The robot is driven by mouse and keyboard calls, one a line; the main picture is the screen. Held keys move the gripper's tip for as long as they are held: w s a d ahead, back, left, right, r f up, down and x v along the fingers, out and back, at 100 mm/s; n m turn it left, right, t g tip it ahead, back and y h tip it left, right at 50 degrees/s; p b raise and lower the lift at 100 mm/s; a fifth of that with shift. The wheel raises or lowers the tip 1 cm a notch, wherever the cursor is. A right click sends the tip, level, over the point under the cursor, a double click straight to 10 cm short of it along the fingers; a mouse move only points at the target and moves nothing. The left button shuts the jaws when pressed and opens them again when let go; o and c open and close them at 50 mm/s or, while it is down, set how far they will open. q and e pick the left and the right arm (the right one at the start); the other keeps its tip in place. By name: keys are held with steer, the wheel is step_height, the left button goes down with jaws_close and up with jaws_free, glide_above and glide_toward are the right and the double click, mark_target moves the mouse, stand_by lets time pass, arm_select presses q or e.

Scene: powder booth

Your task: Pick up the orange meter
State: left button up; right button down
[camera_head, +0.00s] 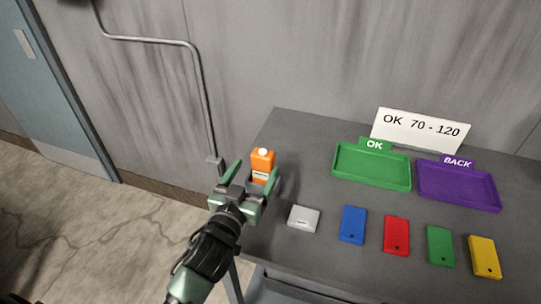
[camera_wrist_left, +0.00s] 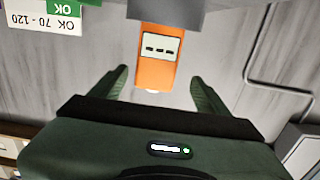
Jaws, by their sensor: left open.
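The orange meter (camera_head: 262,160) stands near the left end of the grey table, with a white knob on top and a pale display on its face. My left gripper (camera_head: 254,179) is open, with its fingers pointing toward the meter and spread to either side of it. In the left wrist view the meter (camera_wrist_left: 158,62) shows between and beyond the two fingertips (camera_wrist_left: 160,78), with a gap on each side. I cannot tell how far its body reaches between the fingers. My right gripper is not in view.
The table (camera_head: 320,250) also holds a white block (camera_head: 303,217), blue (camera_head: 352,224), red (camera_head: 396,235), green (camera_head: 440,245) and yellow (camera_head: 484,256) pieces. A green OK tray (camera_head: 372,182), purple BACK tray (camera_head: 458,204) and white sign (camera_head: 420,130) stand behind. A wall is behind the table.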

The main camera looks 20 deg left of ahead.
mark_target(259, 162)
arm_select(q)
steer(key=shift+w+r, duration=0.15)
steer(key=shift+r, duration=0.05)
steer(key=shift+w+r, duration=0.1)
steer(key=shift+w, duration=0.1)
steer(key=w, duration=0.1)
steer(key=w+p, duration=0.1)
steer(key=shift+w+d+r, duration=0.1)
steer(key=shift+w+d, duration=0.1)
steer(key=shift+w, duration=0.2)
steer(key=w, duration=0.1)
steer(key=w+p, duration=0.1)
steer(key=w, duration=0.1)
steer(key=shift+w+d, duration=0.25)
steer(key=shift+w, duration=0.5)
steer(key=shift+s, duration=0.1)
steer(key=c, duration=1.5)
steer(key=shift+c, duration=0.6)
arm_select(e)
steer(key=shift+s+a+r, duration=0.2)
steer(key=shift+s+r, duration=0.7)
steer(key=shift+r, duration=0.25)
